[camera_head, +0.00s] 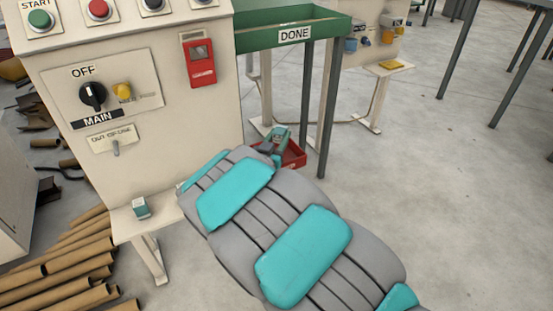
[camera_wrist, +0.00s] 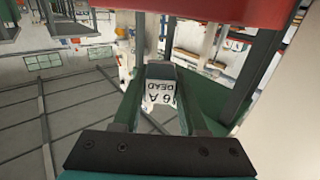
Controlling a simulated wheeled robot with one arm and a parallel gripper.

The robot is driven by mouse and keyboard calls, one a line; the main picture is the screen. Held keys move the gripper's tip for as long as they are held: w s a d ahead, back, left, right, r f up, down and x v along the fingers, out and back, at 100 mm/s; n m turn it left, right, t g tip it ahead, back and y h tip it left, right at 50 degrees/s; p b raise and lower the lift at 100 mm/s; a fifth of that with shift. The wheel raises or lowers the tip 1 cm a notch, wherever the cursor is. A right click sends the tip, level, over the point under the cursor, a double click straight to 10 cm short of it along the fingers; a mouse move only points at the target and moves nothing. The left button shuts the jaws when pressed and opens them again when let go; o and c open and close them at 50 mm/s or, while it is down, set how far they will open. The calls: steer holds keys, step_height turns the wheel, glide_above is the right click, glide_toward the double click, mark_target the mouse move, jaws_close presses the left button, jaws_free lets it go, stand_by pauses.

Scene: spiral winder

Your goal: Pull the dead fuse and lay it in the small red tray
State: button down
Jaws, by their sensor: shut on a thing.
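My gripper (camera_wrist: 160,98) is shut on the dead fuse (camera_wrist: 161,92), a pale block whose label reads "6 A DEAD", upside down in the wrist view. In the head view my gripper (camera_head: 273,145) is beside the cabinet, at the small red tray (camera_head: 297,158). My arm and gripper cover part of the tray, and I cannot tell the fuse's height over it. The red fuse holder (camera_head: 200,62) is on the cabinet front, with a dark opening in its upper part.
A small teal-topped block (camera_head: 141,208) stands on the cabinet's white ledge. The main switch (camera_head: 93,96) is at OFF, with a yellow piece (camera_head: 122,92) beside it. The green DONE tray (camera_head: 260,41) stands on dark legs behind my gripper. Brown tubes (camera_head: 65,268) lie at lower left.

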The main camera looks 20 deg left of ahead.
steer(key=shift+f+b, duration=0.9)
steer(key=shift+f, duration=1.2)
steer(key=shift+c, duration=1.8)
jaws_free()
steer(key=s, duration=0.7)
steer(key=shift+s, duration=0.4)
steer(key=shift+s, duration=0.1)
